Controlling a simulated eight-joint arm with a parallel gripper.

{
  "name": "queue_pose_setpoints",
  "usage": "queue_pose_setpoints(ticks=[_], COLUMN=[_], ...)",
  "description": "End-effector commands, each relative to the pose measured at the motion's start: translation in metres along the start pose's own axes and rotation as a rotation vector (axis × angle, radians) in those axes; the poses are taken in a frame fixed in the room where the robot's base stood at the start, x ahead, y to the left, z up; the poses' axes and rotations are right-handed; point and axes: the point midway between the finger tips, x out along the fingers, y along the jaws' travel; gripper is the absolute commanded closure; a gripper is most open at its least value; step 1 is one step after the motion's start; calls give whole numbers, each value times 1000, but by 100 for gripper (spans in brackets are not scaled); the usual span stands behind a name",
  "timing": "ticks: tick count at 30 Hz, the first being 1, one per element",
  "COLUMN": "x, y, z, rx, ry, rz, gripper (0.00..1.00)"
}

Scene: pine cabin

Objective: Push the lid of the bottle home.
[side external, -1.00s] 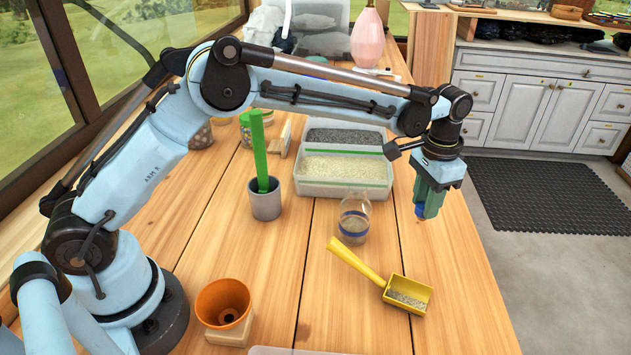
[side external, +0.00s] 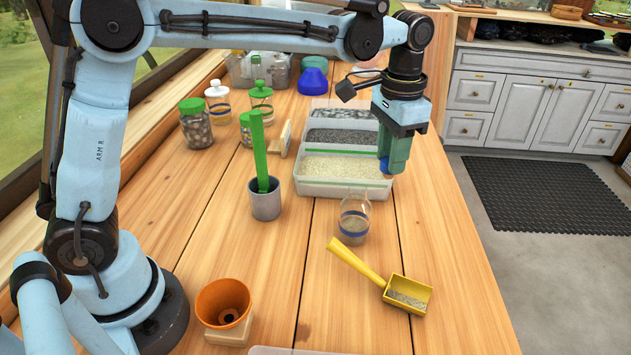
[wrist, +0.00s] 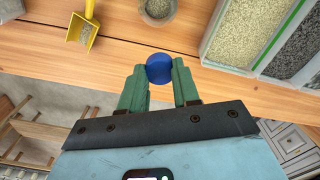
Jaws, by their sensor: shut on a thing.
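The bottle (side external: 354,222) is small, clear and upright on the table, with grey grains inside and a blue band around it. In the wrist view the bottle (wrist: 158,10) is partly cut off by the top edge. My gripper (wrist: 160,75) is shut on a round blue lid (wrist: 159,66), held between the green fingertips. In the side view my gripper (side external: 386,172) is above and to the right of the bottle, apart from it, near the tray's front right corner. The lid is mostly hidden there.
A yellow scoop (side external: 407,294) with grey grains lies in front of the bottle. A tray of grains (side external: 345,187) stands behind. A grey cup (side external: 265,203) with a green stick is left. Several jars (side external: 197,132) stand farther back. An orange pot (side external: 222,302) is front left.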

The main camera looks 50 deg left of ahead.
Motion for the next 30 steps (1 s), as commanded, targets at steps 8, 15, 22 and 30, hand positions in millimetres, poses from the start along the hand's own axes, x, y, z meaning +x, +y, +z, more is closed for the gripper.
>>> queue_pose_setpoints(ticks=[8, 15, 22, 30], x=[-33, -38, -38, -28], y=[-6, -7, -7, -7], z=[45, 55, 54, 54], rx=[-14, -16, -16, 11], ry=[0, 0, 0, 0], rz=[0, 0, 0, 0], gripper=[100, 100, 100, 100])
